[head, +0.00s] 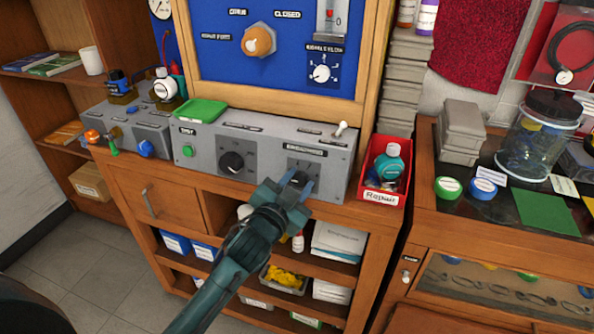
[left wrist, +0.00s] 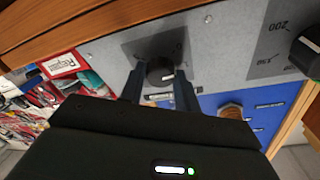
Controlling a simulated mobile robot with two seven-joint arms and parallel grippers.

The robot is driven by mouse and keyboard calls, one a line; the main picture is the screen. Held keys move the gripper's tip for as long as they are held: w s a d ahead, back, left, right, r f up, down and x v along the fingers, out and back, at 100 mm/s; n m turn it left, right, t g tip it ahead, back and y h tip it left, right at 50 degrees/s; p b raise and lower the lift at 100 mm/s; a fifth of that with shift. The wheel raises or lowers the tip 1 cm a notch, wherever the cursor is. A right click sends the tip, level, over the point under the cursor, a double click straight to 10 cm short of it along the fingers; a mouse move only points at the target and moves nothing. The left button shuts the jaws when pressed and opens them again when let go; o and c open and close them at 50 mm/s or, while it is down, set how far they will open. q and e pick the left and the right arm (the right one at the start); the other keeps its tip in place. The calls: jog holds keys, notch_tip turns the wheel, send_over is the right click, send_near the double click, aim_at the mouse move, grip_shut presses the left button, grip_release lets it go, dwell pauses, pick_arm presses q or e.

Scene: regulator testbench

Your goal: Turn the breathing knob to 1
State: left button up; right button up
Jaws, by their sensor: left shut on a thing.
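The grey test panel (head: 262,142) stands on the wooden bench. On its right side is a black knob (left wrist: 160,72), under a label too small to read in the head view. My left gripper (head: 296,182) is at this knob, and its fingers hide most of it in the head view. In the left wrist view the gripper (left wrist: 162,85) has one finger on each side of the knob, shut on it. A light pointer mark shows on the knob; the number it points to cannot be read. My right gripper is not in view.
Another black knob (head: 231,162) sits left on the panel, and a toggle switch (head: 341,128) at its top right. A green tray (head: 201,112) lies on top. A red repair bin (head: 383,185) stands close to the panel's right end.

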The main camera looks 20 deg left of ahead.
pick_arm(q)
jog(key=m+p, duration=0.1)
jog(key=m, duration=0.1)
jog(key=m+p, duration=0.1)
jog(key=shift+r+h+p, duration=0.25)
jog(key=shift+h+p, duration=0.05)
jog(key=shift+p, duration=0.05)
jog(key=shift+m, duration=0.5)
jog(key=shift+f, duration=0.1)
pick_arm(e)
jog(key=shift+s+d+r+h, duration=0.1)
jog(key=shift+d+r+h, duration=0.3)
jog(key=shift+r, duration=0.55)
pick_arm(q)
jog(key=o, duration=1)
jog(key=shift+w+f+g, duration=0.1)
jog(key=shift+g, duration=0.2)
